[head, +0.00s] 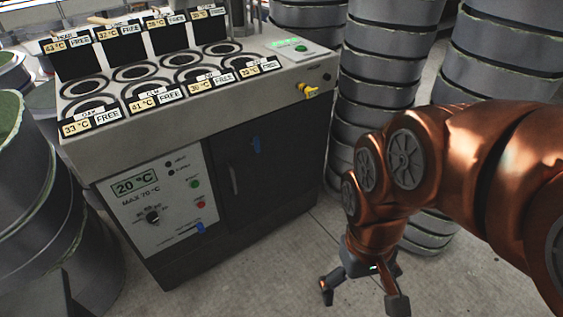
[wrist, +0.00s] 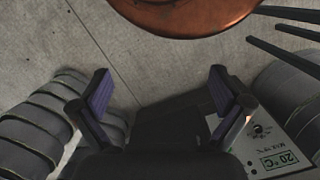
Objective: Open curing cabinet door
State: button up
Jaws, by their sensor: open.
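The curing cabinet (head: 190,120) stands at the left centre in the head view. Its dark front door (head: 285,165) is right of the control panel and looks shut, flush with the front. My gripper (head: 362,298) is open and empty, low over the floor, right of and apart from the door. In the wrist view my gripper (wrist: 160,92) has its fingers wide apart, with the dark cabinet behind; the handle cannot be made out there.
The control panel (head: 165,200) reads 20 °C; it also shows in the wrist view (wrist: 275,145). Stacked grey round moulds (head: 375,85) stand close right of the cabinet, and more large ones (head: 50,220) at the left. The concrete floor (head: 290,270) before the door is clear.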

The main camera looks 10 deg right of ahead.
aim_at(290, 164)
jog(key=z, duration=0.2)
jog(key=k, duration=0.4)
jog(key=u, duration=1.15)
jog(key=i, duration=0.75)
